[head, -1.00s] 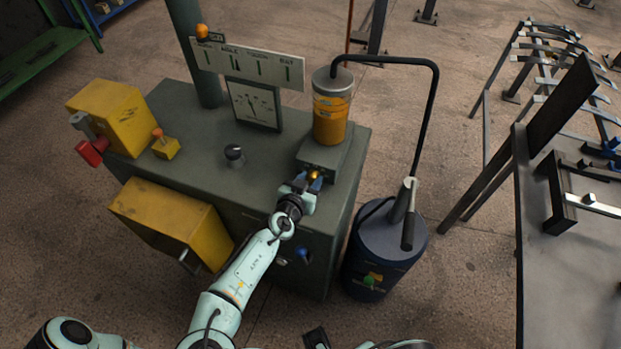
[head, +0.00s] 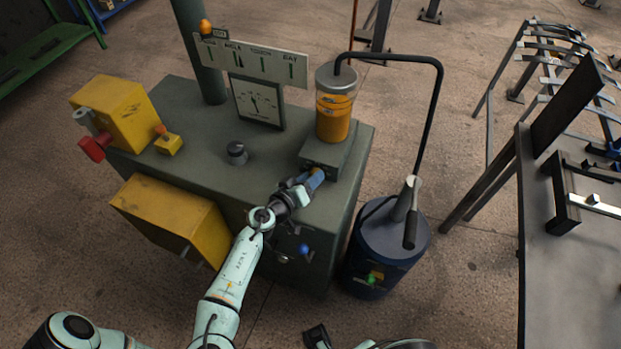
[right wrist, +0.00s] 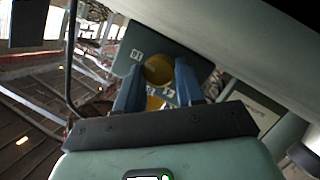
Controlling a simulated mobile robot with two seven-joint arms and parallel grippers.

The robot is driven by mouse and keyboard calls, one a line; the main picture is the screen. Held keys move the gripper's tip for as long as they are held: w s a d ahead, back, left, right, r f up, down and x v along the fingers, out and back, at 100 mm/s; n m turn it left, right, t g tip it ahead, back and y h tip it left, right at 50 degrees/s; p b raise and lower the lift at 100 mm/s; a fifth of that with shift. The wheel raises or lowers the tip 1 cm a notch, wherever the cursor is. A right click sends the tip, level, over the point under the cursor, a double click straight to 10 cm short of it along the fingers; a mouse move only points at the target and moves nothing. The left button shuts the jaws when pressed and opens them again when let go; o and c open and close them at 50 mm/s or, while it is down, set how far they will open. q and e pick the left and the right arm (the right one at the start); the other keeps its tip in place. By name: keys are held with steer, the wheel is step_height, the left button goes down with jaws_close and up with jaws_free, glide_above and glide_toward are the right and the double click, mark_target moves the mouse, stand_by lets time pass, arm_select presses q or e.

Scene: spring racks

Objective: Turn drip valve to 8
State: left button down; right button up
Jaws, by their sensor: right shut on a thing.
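The drip valve is a round brass knob (right wrist: 158,70) in the right wrist view, on a dark plate (right wrist: 128,58) with white numbers. I read what looks like 10 and 12 beside the knob; the 8 and any pointer mark are not readable. My right gripper (head: 315,178) has its blue fingers on both sides of the knob and is shut on it; the fingers also show in the right wrist view (right wrist: 158,88). In the head view the fingers mostly hide the knob. The knob sits at the front of the block (head: 322,153) under the amber oil cup (head: 333,115).
The grey-green machine cabinet (head: 200,135) carries a black knob (head: 237,153), a dial gauge (head: 257,101) and yellow boxes (head: 112,112). A dark blue drum (head: 375,270) with a bent black pipe (head: 437,90) stands close to its right. A grey table (head: 570,280) is farther right.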

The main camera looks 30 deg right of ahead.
stand_by(0.4)
steer(key=o, duration=0.8)
steer(key=shift+d, duration=0.1)
steer(key=shift+c, duration=0.2)
